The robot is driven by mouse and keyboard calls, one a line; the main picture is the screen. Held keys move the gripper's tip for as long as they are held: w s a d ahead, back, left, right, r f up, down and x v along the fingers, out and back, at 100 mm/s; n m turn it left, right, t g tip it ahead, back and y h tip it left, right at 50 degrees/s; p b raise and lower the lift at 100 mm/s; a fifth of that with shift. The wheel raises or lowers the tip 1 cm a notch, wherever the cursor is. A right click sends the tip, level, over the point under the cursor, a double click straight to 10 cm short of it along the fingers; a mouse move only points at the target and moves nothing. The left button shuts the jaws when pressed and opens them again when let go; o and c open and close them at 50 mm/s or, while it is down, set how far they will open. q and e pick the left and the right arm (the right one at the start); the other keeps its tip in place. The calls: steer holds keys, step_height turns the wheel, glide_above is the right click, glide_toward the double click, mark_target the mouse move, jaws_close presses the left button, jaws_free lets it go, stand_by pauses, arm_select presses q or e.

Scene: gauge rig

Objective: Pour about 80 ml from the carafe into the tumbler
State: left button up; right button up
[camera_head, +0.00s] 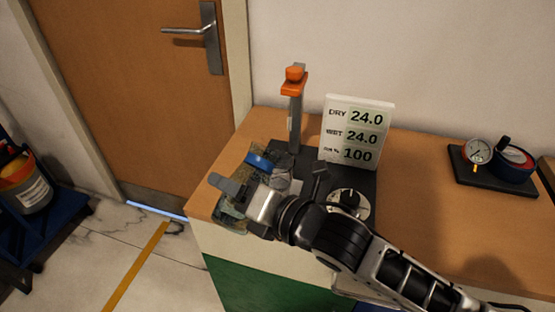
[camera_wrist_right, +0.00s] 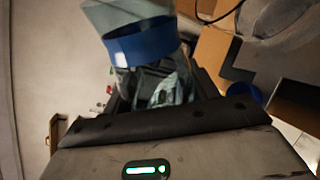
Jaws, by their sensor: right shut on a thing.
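My right gripper (camera_head: 242,194) is shut on the clear carafe (camera_head: 232,218) at the left end of the counter. The carafe has a blue band (camera_head: 259,161) and looks tilted in the head view. The wrist view shows the blue band (camera_wrist_right: 142,45) large at the top, with clear glass on both sides of it. My gripper and wrist hide part of the carafe. I cannot pick out the tumbler with certainty. Whether liquid is flowing cannot be told. My left gripper is not in view.
A stand with an orange clamp (camera_head: 294,82) rises behind the carafe. A white display (camera_head: 356,133) reads 24.0, 24.0 and 100. A white dial (camera_head: 350,203) lies beside my wrist. A round gauge (camera_head: 477,151) sits on a dark base at right. The counter's middle right is clear.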

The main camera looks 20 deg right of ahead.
steer(key=n, duration=0.1)
steer(key=n+p, duration=0.1)
steer(key=n, duration=0.1)
steer(key=shift+w+d+r+t+p, duration=0.25)
steer(key=shift+r+t+p, duration=0.05)
steer(key=shift+t, duration=0.1)
steer(key=shift+s+a+n, duration=0.15)
steer(key=shift+n, duration=0.35)
steer(key=shift+s+a+r+n+t+p, duration=0.1)
steer(key=shift+a+r+n+t+p, duration=0.1)
steer(key=shift+r+n+p, duration=0.35)
steer(key=shift+s+a+r+n+t+p, duration=0.1)
steer(key=shift+r+n+t+p, duration=0.1)
steer(key=shift+r+n+p, duration=0.35)
steer(key=shift+s+a+f+n, duration=0.1)
steer(key=shift+f+n, duration=0.3)
steer(key=shift+f, duration=0.05)
steer(key=shift+s+a+f+n+t+b, duration=0.1)
steer(key=shift+f+n+t+b, duration=0.1)
steer(key=shift+n, duration=0.4)
steer(key=shift+s+a+f+n+t+b, duration=0.1)
steer(key=shift+n+t+b, duration=0.1)
steer(key=shift+n, duration=0.7)
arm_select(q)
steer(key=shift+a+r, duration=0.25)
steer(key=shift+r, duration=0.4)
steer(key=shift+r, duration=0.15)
